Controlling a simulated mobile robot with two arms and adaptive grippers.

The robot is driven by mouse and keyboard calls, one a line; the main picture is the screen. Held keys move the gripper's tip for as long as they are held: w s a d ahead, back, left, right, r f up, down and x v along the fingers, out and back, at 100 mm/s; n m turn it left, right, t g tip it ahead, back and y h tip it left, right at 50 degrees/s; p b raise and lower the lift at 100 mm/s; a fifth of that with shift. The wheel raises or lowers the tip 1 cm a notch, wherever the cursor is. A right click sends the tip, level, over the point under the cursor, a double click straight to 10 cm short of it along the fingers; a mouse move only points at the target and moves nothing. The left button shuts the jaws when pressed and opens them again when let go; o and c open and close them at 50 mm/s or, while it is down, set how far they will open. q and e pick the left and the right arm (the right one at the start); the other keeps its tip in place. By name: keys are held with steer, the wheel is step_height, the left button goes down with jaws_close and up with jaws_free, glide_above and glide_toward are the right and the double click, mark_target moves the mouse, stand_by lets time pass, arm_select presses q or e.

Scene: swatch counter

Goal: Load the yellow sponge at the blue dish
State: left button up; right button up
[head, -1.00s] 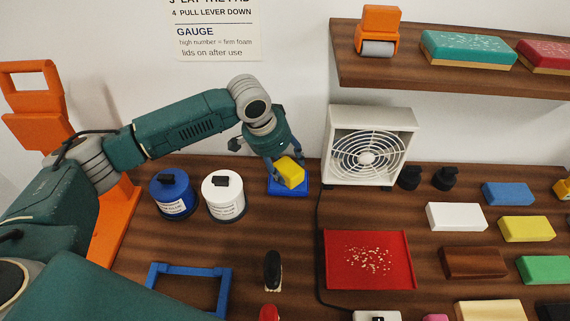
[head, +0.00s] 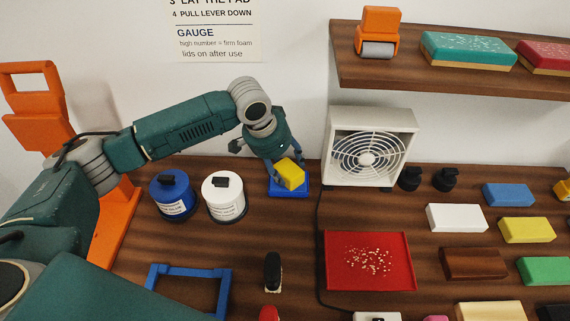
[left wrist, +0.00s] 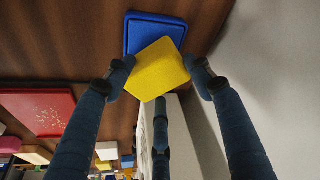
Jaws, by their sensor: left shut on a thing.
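The yellow sponge (head: 291,175) is held in my left gripper (head: 284,168) at the blue dish (head: 275,191), near the wall. In the left wrist view the sponge (left wrist: 158,70) sits between the fingertips of my left gripper (left wrist: 165,78). The blue dish (left wrist: 152,20) shows behind the sponge and is partly hidden by it. I cannot tell whether the sponge touches the dish. My right gripper is not in view.
A blue-lidded jar (head: 173,195) and a white jar (head: 224,197) stand left of the dish. A white fan (head: 366,150) stands close on its right. A red tray (head: 340,275) and several coloured blocks lie further right. Bare counter (head: 270,225) lies in front.

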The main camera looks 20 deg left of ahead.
mark_target(285, 168)
arm_select(q)
steer(key=shift+f, duration=0.4)
stand_by(0.7)
step_height(285, 168, up, 2)
steer(key=shift+r+p, duration=0.1)
steer(key=shift+p, duration=1.15)
step_height(285, 168, up, 5)
steer(key=p, duration=0.6)
